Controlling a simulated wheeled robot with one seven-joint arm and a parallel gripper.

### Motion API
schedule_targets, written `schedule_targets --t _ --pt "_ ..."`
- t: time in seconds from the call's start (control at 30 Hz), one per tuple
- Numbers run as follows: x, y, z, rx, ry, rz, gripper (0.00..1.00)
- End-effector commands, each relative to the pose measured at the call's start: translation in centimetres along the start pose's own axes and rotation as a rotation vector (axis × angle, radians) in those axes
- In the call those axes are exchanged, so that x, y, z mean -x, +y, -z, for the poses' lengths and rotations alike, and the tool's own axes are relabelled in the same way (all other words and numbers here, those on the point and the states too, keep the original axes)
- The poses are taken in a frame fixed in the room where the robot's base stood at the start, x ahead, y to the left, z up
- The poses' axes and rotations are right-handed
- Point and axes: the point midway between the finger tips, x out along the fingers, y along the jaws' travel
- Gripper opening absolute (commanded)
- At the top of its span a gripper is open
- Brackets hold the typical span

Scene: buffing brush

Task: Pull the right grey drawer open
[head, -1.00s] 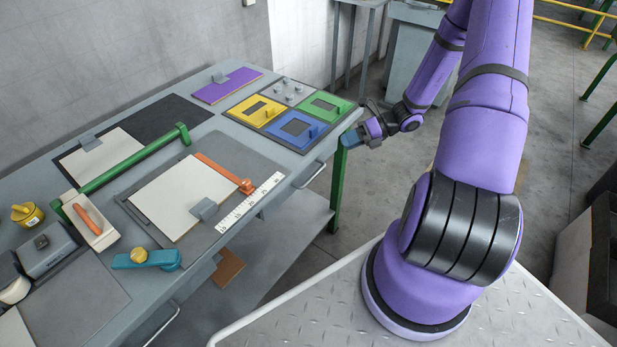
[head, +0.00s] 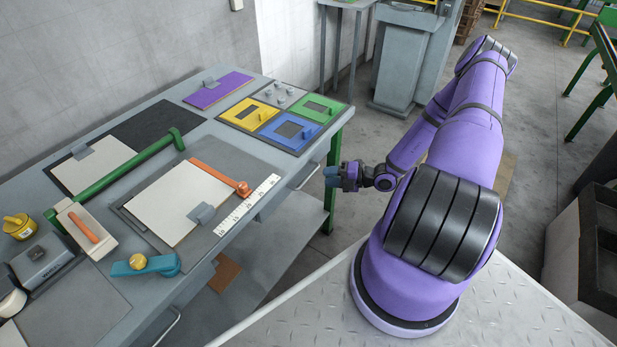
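The right grey drawer (head: 272,204) is set under the front edge of the workbench, near its right end. It looks closed, and its front is seen at a steep angle. Its pale bar handle (head: 309,175) sticks out from the front. A gap shows between fingers and handle. The fingers are too small to tell whether they are open or shut.
A green bench leg (head: 334,180) stands close behind my gripper. A second bar handle (head: 168,326) is at the lower left of the bench front. A lower shelf (head: 285,240) runs beneath the bench. Coloured plates, a ruler (head: 247,204) and a clipped sheet lie on top.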

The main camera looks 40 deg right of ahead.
Motion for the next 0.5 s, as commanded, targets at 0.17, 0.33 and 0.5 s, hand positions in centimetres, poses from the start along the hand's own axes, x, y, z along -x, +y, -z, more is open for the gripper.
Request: schedule_targets --t 0.17,0.33,0.5 --pt "-3.4 0.0 0.1 0.000 0.002 -0.002 0.37" --pt "-5.8 0.0 0.0 0.000 0.002 -0.001 0.37" --pt "-7.1 0.1 0.0 0.002 0.001 0.000 0.37"
